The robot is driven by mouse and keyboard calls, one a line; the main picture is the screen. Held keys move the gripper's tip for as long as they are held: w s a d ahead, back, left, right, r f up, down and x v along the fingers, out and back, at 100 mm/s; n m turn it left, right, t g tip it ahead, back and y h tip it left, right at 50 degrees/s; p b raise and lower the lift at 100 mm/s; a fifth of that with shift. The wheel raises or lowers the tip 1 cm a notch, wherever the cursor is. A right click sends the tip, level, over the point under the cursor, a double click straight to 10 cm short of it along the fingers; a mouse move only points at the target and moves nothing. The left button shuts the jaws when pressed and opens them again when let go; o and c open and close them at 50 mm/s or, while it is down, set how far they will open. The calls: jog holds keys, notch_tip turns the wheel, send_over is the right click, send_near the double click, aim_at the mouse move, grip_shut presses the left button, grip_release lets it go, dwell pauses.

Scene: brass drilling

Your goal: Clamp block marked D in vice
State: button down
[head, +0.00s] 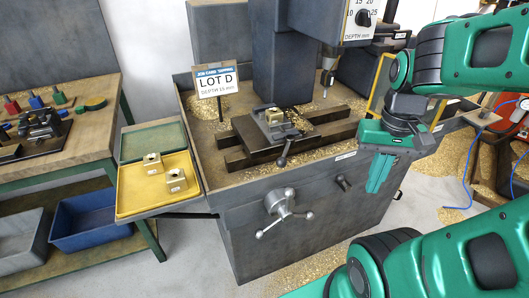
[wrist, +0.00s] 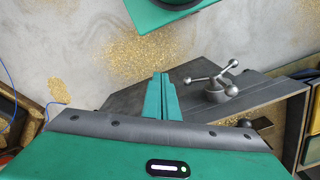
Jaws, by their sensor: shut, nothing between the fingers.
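The vice (head: 262,131) sits on the drill's slotted table, and its dark handle (head: 284,155) points toward the front. A small brass block (head: 273,115) is between or on the vice jaws; I cannot tell how tightly it sits. Two more brass blocks, one further back (head: 152,163) and one nearer (head: 176,181), stand on the yellow tray (head: 135,205) at the left. The letters on the blocks are too small to read. My gripper (head: 376,188) points down in front of the drill bench, right of the vice, shut and empty. Its closed fingers show in the wrist view (wrist: 160,82).
A LOT D sign (head: 216,83) stands at the bench's back left. The drill bit (head: 327,80) hangs right of the vice. A three-armed hand wheel (head: 281,204) sticks out from the bench front, also seen in the wrist view (wrist: 216,86). A green tray (head: 152,138) lies behind the yellow one.

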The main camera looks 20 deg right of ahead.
jog(key=shift+s, duration=0.1)
jog(key=w+a+r+n, duration=0.1)
jog(key=w+a+n, duration=0.3)
jog(key=w, duration=0.3)
jog(key=w+a+r+n+h, duration=0.1)
jog(key=w+a+r+n, duration=0.1)
jog(key=w+a+n, duration=0.2)
jog(key=w+a+r+n+g+h, duration=0.1)
jog(key=w+a+r+n, duration=0.1)
jog(key=w+a+n, duration=0.3)
jog(key=shift+w+a+r+n, duration=0.1)
jog(key=shift+w+n, duration=0.6)
jog(key=shift+w, duration=1.6)
jog(key=w+a+n, duration=0.4)
jog(key=a, duration=0.5)
jog(key=shift+a+n+h, duration=0.2)
jog(key=shift+n+h, duration=0.1)
